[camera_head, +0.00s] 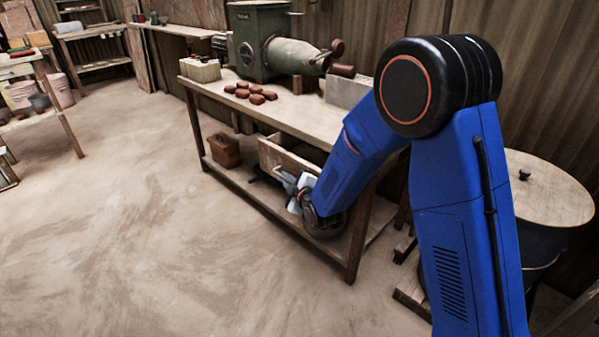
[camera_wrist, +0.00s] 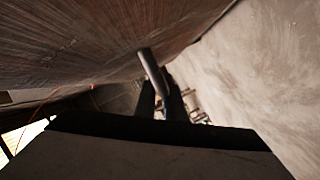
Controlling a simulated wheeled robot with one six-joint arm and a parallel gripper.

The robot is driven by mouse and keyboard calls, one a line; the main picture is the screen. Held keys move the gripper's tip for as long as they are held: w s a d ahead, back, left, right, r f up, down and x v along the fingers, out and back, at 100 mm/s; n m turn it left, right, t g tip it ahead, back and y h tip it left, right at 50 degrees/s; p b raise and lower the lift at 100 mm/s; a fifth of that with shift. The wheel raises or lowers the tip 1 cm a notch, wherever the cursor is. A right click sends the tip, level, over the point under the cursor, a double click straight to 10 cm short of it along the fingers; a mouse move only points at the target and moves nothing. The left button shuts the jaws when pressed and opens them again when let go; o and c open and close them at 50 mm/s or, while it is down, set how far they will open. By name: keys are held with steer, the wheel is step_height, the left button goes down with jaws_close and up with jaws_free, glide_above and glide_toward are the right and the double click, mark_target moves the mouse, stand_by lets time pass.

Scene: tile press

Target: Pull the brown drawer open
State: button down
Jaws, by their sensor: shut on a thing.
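The brown drawer (camera_head: 273,154) sits under the top of the wooden workbench (camera_head: 330,125) in the head view. It appears to stand out from under the bench top, with some of its inside showing; how far is hard to tell. My gripper (camera_head: 281,179) is low at the drawer's front, partly hidden by my arm. In the wrist view, my gripper (camera_wrist: 161,100) is shut on a grey bar-shaped handle (camera_wrist: 151,65). A dark wooden surface beside the handle fills the upper left of that view.
Reddish clay pieces (camera_head: 250,93) and a green machine (camera_head: 270,48) stand on the bench. A brown box (camera_head: 225,150) sits on the lower shelf, left of the drawer. A round-topped drum (camera_head: 545,190) stands at right. The floor (camera_head: 120,230) at left is clear.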

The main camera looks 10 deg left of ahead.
steer(key=s+a, duration=0.9)
steer(key=s, duration=0.3)
steer(key=shift+s+a, duration=0.2)
steer(key=shift+a, duration=0.05)
steer(key=c, duration=1.8)
jaws_free()
steer(key=shift+c, duration=0.2)
